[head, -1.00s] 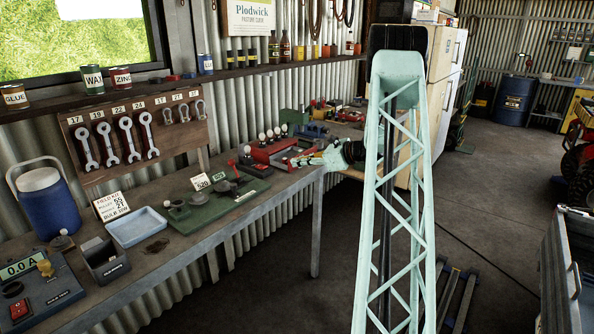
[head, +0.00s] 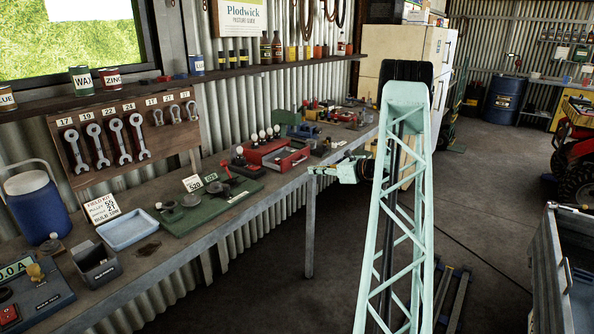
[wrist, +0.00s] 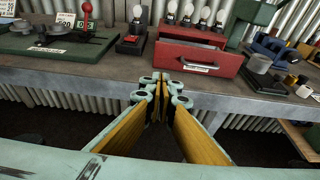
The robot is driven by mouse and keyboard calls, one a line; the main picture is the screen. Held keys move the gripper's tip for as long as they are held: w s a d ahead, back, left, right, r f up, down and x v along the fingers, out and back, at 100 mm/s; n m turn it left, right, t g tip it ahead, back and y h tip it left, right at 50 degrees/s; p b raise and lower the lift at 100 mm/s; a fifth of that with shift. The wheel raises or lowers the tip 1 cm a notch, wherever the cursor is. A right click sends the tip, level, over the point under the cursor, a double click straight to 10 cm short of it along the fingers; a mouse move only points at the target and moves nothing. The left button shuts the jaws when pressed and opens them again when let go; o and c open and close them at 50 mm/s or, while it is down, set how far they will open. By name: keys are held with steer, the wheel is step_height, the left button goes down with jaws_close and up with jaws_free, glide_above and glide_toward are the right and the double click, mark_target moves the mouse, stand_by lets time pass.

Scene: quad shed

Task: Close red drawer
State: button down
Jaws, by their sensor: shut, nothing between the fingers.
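The red drawer (wrist: 199,58) sticks out of its small red cabinet (head: 260,146) on the bench. Its front has a white label, and its open interior shows behind the front in the wrist view. It also shows in the head view (head: 292,160). My gripper (head: 312,170) is shut and empty, just off the bench's front edge. In the wrist view, my gripper's fingertips (wrist: 162,80) meet in front of the drawer, apart from it and near the bench edge.
Several bulbs (wrist: 187,12) stand on the cabinet's top. Dark small parts (wrist: 265,82) lie to the right. The bench front (wrist: 75,72) between is bare.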

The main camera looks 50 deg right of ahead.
steer(key=shift+w, duration=0.1)
steer(key=b, duration=0.2)
glide_toward(285, 168)
steer(key=x, duration=0.4)
steer(key=shift+a+f, duration=0.1)
steer(key=shift+f, duration=0.35)
steer(key=shift+w+b, duration=0.3)
steer(key=shift+w, duration=0.85)
steer(key=w, duration=1.2)
steer(key=shift+w+a+p, duration=0.1)
steer(key=shift+p, duration=0.2)
steer(key=shift+w+r, duration=0.2)
steer(key=shift+w, duration=0.05)
steer(key=shift+s, duration=0.1)
